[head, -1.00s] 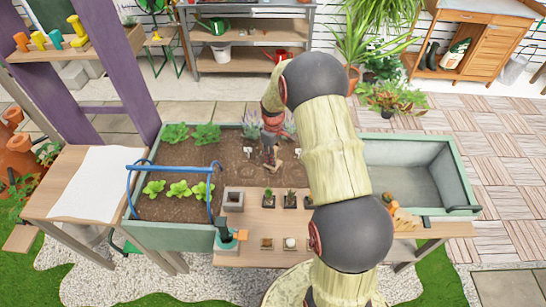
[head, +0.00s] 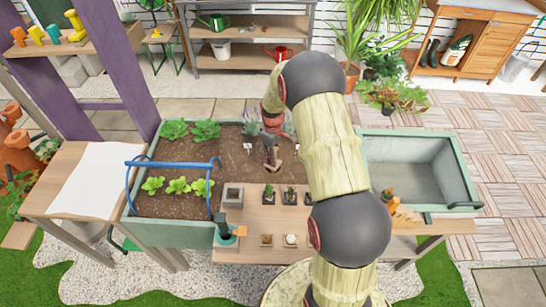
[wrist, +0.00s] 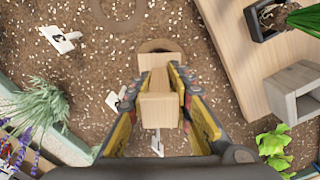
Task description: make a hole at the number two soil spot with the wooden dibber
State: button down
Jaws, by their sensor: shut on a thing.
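My gripper (wrist: 158,100) is shut on the wooden dibber (wrist: 158,110), a pale squared piece of wood held between its yellow-padded fingers. In the head view my gripper (head: 270,148) hangs over the brown soil (head: 228,160) of the planter, with the dibber (head: 274,165) below it. In the wrist view a ring-shaped soil spot (wrist: 150,46) lies at the dibber's far end, partly hidden by it. Another ring spot (wrist: 118,14) lies beyond. I cannot tell whether the dibber's tip touches the soil. White markers stand nearby, one at upper left (wrist: 60,39); its figure is unclear.
Leafy seedlings (head: 180,186) grow at the planter's left, under a blue hoop handle (head: 170,163). A wooden shelf (head: 262,215) with small potted cacti runs along the near side. An empty grey-green basin (head: 410,170) is at right. Lavender (wrist: 38,110) stands near the gripper.

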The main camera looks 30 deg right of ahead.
jog(key=shift+f, duration=0.65)
jog(key=shift+s+f+b, duration=0.1)
jog(key=shift+f+b, duration=0.5)
jog(key=shift+f, duration=0.2)
jog(key=shift+r, duration=0.15)
jog(key=shift+r+p, duration=3.35)
jog(key=shift+r, duration=1.7)
jog(key=shift+r+p, duration=1.55)
jog(key=shift+r, duration=0.95)
